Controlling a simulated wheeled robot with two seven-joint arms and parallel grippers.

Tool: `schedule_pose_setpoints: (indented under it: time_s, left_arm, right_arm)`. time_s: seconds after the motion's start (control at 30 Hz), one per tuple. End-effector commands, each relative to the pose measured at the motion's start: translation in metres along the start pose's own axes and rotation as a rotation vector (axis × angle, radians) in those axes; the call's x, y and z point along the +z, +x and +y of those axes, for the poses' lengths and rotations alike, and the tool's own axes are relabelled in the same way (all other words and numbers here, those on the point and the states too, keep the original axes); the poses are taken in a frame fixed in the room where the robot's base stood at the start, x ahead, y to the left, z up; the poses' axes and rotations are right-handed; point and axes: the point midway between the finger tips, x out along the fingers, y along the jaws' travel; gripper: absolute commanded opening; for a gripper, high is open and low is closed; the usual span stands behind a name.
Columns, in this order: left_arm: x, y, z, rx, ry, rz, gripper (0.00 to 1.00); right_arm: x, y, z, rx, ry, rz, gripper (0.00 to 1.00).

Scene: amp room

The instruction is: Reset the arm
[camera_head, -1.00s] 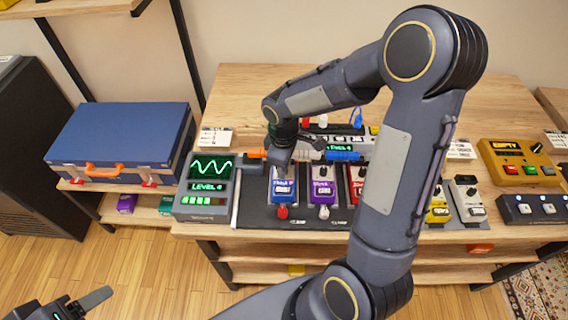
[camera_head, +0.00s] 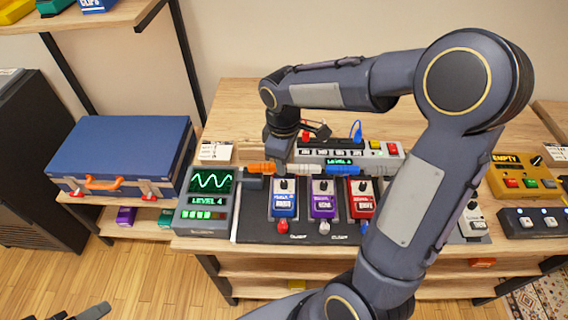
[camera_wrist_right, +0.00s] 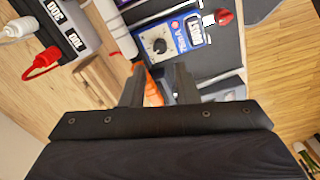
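My right arm reaches across the pedalboard in the head view. Its right gripper (camera_head: 279,168) points down just behind the blue pedal (camera_head: 284,205), near an orange plug (camera_head: 306,169). In the right wrist view the two fingers of the right gripper (camera_wrist_right: 158,80) stand apart. The orange plug (camera_wrist_right: 153,92) shows in the gap beyond them, and I see nothing gripped. The blue pedal (camera_wrist_right: 168,44) is ahead of the fingers. Only the tips of my left gripper (camera_head: 82,313) show at the bottom left edge of the head view.
A purple pedal (camera_head: 323,202) and a red pedal (camera_head: 361,199) stand beside the blue one. A level meter (camera_head: 206,203) is at the left, a power strip (camera_head: 345,148) behind. A blue case (camera_head: 120,150) lies further left. My forearm hides pedals at the right.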

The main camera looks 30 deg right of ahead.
Motion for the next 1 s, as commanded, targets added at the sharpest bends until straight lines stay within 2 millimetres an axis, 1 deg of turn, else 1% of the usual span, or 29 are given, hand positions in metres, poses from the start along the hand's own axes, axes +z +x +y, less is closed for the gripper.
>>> schedule_pose_setpoints:
  time_s: [0.4, 0.47, 0.57, 0.67, 0.8, 0.9, 1.0]
  left_arm:
    - [0.000, 0.000, 0.000, 0.000, 0.000, 0.000, 0.63]
    - [0.000, 0.000, 0.000, 0.000, 0.000, 0.000, 0.63]
    - [0.000, 0.000, 0.000, 0.000, 0.000, 0.000, 0.63]
    - [0.000, 0.000, 0.000, 0.000, 0.000, 0.000, 0.63]
    - [0.000, 0.000, 0.000, 0.000, 0.000, 0.000, 0.63]
    - [0.000, 0.000, 0.000, 0.000, 0.000, 0.000, 0.63]
    - [0.000, 0.000, 0.000, 0.000, 0.000, 0.000, 0.63]
  right_arm:
    - [0.001, 0.000, 0.000, 0.000, 0.002, 0.001, 0.28]
    - [0.003, -0.003, -0.002, -0.001, 0.017, 0.011, 0.28]
    - [0.015, -0.016, -0.011, -0.003, 0.086, 0.056, 0.28]
    - [0.035, -0.035, -0.031, -0.016, 0.216, 0.138, 0.28]
    - [0.066, -0.056, -0.070, -0.059, 0.442, 0.287, 0.28]
    - [0.082, -0.063, -0.098, -0.101, 0.590, 0.388, 0.28]
    - [0.093, -0.064, -0.121, -0.142, 0.710, 0.473, 0.28]
